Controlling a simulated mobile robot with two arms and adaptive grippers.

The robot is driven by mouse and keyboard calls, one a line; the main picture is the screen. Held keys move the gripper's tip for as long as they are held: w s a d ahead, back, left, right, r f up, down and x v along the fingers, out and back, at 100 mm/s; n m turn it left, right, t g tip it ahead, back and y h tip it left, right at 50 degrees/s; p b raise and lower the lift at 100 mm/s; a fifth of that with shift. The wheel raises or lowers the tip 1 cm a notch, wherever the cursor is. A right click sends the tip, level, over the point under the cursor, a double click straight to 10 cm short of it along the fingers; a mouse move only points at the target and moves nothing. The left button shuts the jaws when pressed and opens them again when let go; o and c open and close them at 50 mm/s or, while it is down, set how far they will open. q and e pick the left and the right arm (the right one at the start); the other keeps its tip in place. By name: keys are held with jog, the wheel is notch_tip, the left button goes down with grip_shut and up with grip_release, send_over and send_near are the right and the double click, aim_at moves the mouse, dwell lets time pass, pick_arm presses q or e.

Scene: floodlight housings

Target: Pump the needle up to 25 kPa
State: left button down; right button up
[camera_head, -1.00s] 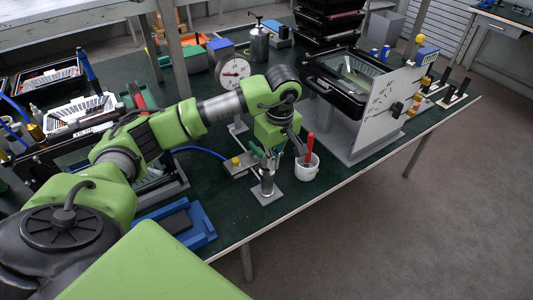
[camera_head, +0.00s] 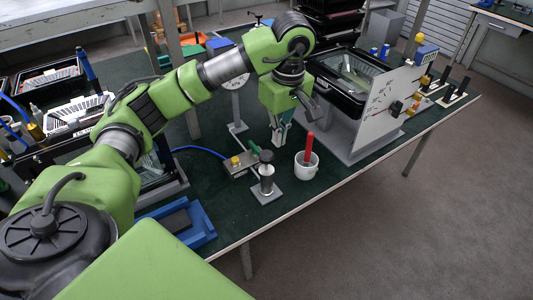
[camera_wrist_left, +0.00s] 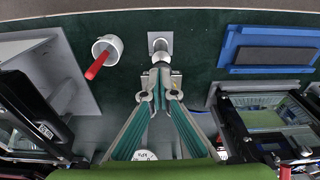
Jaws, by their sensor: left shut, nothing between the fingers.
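The hand pump (camera_head: 266,178) stands upright on a grey plate near the table's front edge, with a dark knob (camera_head: 266,156) on top. It also shows in the left wrist view (camera_wrist_left: 160,43), just beyond my fingertips. The round white gauge (camera_head: 236,84) stands behind it. My arm hides most of its dial, so I cannot read the needle. My left gripper (camera_head: 279,141) is shut and empty, pointing down above and behind the pump, apart from the knob in the head view. My right gripper is not in view.
A white cup (camera_head: 306,170) with a red-handled tool stands right of the pump. A valve block (camera_head: 238,163) with a yellow knob and blue hose lies left of it. A blue tray (camera_head: 202,232) is at the front left. A white panel (camera_head: 385,105) stands upright to the right.

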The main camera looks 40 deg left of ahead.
pick_arm(q)
jog(key=shift+r, duration=0.7)
dwell(0.8)
